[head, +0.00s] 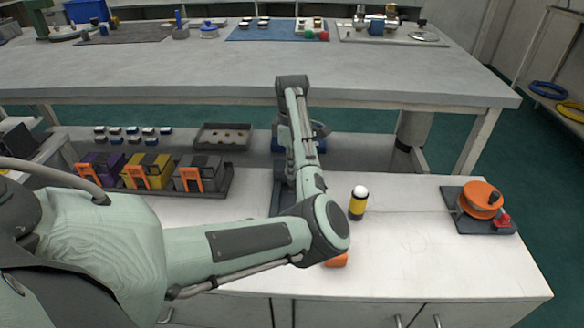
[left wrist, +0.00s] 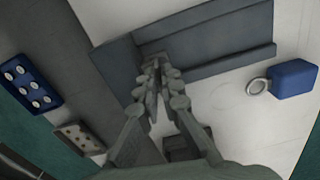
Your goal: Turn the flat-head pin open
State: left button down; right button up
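I cannot make out the flat-head pin in either view. A dark grey panel or bracket (left wrist: 220,45) lies on the white top in the left wrist view. Part of a dark grey piece (head: 285,200) shows behind my left arm in the head view. My left gripper (left wrist: 153,75) reaches over the grey panel, near its inner corner. Its two fingers look drawn close together. Whether anything sits between the tips is not visible. In the head view my own arm covers much of the middle of the counter. My right gripper is in neither view.
A blue block with a metal ring (left wrist: 293,80) lies right of the panel. On the white counter stand a yellow-black cylinder with a white top (head: 358,203) and an orange reel on a dark base (head: 482,200). Yellow, purple and grey boxes (head: 147,170) stand left. Counter between cylinder and reel is clear.

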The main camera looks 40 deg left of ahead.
pick_arm(q)
jog(key=n, duration=0.5)
jog(key=shift+s+d+f+n, duration=0.2)
jog(key=shift+f+n, duration=0.1)
jog(key=shift+f, duration=0.1)
jog(key=n, duration=1.4)
jog(key=shift+r, duration=0.1)
jog(key=shift+w+n, duration=0.1)
jog(key=shift+n, duration=1.2)
jog(key=c, duration=2)
grip_release()
jog(key=shift+a, duration=0.1)
